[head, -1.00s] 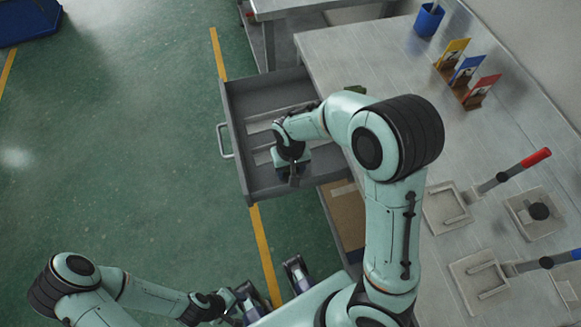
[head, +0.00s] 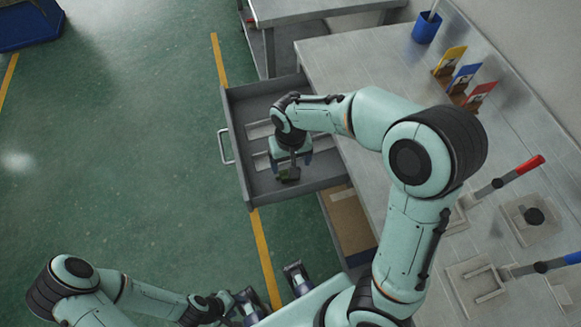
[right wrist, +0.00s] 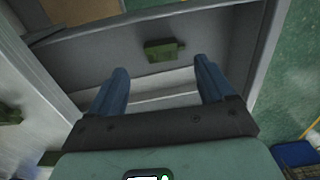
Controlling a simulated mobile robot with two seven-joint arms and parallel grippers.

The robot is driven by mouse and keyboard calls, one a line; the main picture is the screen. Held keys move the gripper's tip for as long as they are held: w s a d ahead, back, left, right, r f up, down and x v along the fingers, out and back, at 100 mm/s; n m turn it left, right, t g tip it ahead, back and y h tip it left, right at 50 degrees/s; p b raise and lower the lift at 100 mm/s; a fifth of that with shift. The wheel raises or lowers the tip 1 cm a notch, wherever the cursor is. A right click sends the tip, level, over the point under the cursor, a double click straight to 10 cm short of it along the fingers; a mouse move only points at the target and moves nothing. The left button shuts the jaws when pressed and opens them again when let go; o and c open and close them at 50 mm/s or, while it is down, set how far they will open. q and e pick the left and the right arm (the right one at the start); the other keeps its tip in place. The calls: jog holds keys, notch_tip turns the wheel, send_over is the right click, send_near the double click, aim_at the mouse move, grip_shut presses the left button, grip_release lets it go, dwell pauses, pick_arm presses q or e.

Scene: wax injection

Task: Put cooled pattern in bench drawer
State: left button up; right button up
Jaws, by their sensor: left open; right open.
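An olive-green pattern (head: 290,175) lies in the open grey bench drawer (head: 236,120). In the right wrist view the pattern (right wrist: 163,50) lies in the drawer, beyond and between the fingertips, with a gap to each finger. My right gripper (head: 291,160) points down over the drawer and is open; its two blue fingers (right wrist: 158,80) show spread and empty in the right wrist view. My left gripper (head: 246,303) is low in the head view, away from the drawer, open and empty.
The steel bench (head: 345,55) is right of the drawer, with a blue cup (head: 427,26), coloured cards and clamp-handled moulds (head: 480,280). More green pieces (right wrist: 10,115) show at the left of the right wrist view. The green floor (head: 130,150) left of the drawer is clear.

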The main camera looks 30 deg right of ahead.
notch_tip(320, 180, up, 4)
jog(key=shift+r, duration=0.1)
dwell(0.7)
